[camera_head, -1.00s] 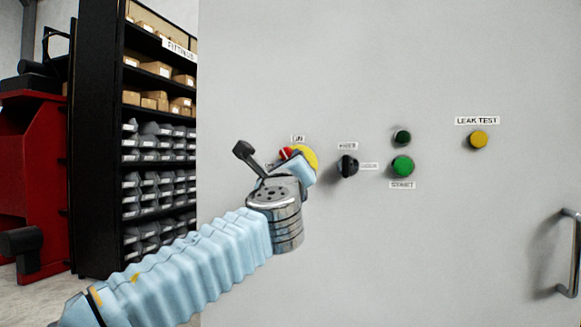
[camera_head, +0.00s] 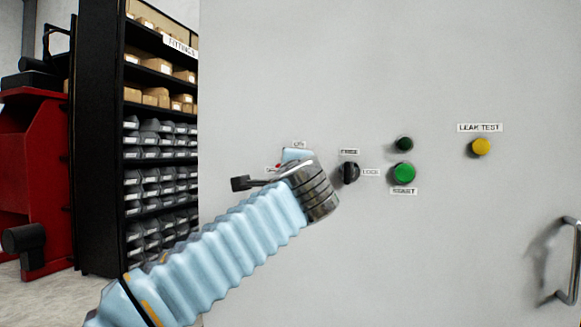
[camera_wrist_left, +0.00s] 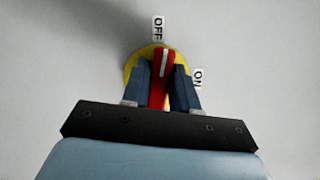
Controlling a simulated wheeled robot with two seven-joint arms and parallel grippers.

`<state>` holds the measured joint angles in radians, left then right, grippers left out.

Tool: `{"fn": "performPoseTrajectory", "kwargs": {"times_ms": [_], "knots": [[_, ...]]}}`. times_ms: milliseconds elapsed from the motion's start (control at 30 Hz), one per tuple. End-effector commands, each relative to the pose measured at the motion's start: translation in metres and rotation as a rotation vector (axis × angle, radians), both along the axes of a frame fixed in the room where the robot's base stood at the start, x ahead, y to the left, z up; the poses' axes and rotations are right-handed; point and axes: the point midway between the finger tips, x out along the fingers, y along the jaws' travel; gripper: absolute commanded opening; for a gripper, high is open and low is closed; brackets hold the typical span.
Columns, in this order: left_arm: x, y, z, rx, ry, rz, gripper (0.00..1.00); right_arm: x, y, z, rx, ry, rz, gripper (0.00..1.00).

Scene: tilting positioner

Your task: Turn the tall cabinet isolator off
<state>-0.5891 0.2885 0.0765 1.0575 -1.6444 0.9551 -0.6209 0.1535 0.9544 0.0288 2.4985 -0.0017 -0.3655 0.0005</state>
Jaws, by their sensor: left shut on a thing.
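The isolator is a red handle (camera_wrist_left: 163,66) with a white line on a yellow round plate (camera_wrist_left: 131,70), on the grey cabinet face. In the left wrist view my left gripper (camera_wrist_left: 161,82) has its two dark blue fingers on either side of the red handle, shut on it. The white line points up, close to the OFF label (camera_wrist_left: 157,28); the ON label (camera_wrist_left: 197,78) is to the right. In the head view my left wrist hides most of the isolator; only a bit of red shows (camera_head: 278,166). My right gripper is not in view.
A black selector knob (camera_head: 348,173), a green START button (camera_head: 403,174), a dark green lamp or button (camera_head: 404,144) and a yellow LEAK TEST button (camera_head: 480,147) are right of my wrist. A door handle (camera_head: 568,264) stands out at far right. Shelving (camera_head: 98,150) is on the left.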

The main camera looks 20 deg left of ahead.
Motion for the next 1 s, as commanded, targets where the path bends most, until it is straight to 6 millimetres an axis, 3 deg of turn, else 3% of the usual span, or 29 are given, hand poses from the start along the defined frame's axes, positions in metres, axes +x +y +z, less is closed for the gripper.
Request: {"fn": "performPoseTrajectory", "kwargs": {"times_ms": [333,867,900,1000], "knots": [[0.0,0.0004,-0.0007,-0.136,0.006,0.001,0.0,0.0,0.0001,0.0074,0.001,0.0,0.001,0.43],[0.0001,0.0007,-0.0017,-0.159,0.006,0.002,0.0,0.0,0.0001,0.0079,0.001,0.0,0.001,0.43],[0.0001,0.0007,-0.0017,-0.158,0.007,0.002,0.31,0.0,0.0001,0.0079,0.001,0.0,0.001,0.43],[0.0002,0.0006,-0.0015,-0.158,0.007,0.001,0.47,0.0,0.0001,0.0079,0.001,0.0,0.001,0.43]]}}
